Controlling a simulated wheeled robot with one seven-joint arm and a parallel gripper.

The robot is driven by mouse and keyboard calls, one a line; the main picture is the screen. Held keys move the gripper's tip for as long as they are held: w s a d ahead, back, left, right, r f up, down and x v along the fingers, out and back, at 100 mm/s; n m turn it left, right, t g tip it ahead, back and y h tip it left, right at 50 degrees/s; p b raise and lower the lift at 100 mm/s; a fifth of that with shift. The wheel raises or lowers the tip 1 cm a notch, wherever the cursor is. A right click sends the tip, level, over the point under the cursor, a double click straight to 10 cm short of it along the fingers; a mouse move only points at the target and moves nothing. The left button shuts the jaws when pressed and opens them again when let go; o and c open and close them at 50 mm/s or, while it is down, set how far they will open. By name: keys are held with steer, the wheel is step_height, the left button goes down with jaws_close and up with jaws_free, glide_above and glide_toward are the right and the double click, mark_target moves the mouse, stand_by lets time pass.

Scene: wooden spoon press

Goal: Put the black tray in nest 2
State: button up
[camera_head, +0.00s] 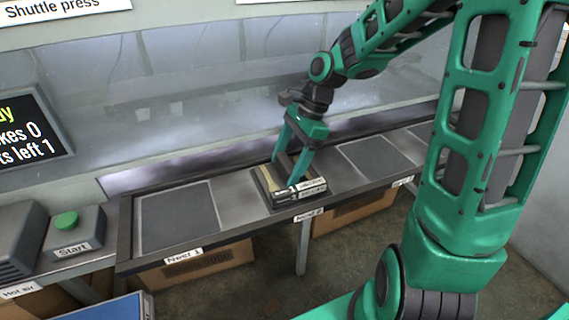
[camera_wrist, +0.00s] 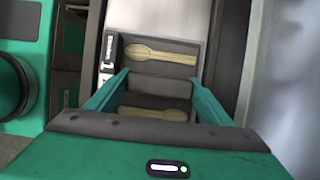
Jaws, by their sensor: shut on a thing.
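The black tray (camera_head: 264,184) is at the strip's nest 2, directly behind the "Nest 2" label (camera_head: 308,214). My gripper (camera_head: 286,170) reaches down from above and is shut on the tray, one finger on each side. I cannot tell whether the tray rests on the nest or hangs just above it. In the wrist view the tray (camera_wrist: 158,86) is between my fingers. Wooden spoons (camera_wrist: 160,53) lie in its compartments, and a label shows on its edge. Nest 2's surface is hidden under the tray.
Nest 1 (camera_head: 178,217) is an empty dark square to the left, and another dark square (camera_head: 378,155) is empty to the right. A green start button (camera_head: 66,221) stands at the left. A clear guard (camera_head: 200,90) runs behind the nests. Cardboard boxes (camera_head: 195,268) lie below.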

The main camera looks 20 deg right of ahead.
steer(key=shift+f, duration=0.1)
steer(key=o, duration=1.3)
steer(key=v, duration=1.2)
steer(key=s+d+f+n+h, duration=0.1)
steer(key=s+d+f+n, duration=0.1)
steer(key=s+d+n, duration=0.2)
steer(key=s+d+f+n+h, duration=0.1)
steer(key=s+d+f+n, duration=0.1)
steer(key=s, duration=0.9)
steer(key=s+d+f+n+h, duration=0.2)
steer(key=s+d+n, duration=0.3)
steer(key=s, duration=0.3)
steer(key=shift+s+d+n, duration=0.2)
steer(key=shift+d+n, duration=0.1)
steer(key=shift+d, duration=0.55)
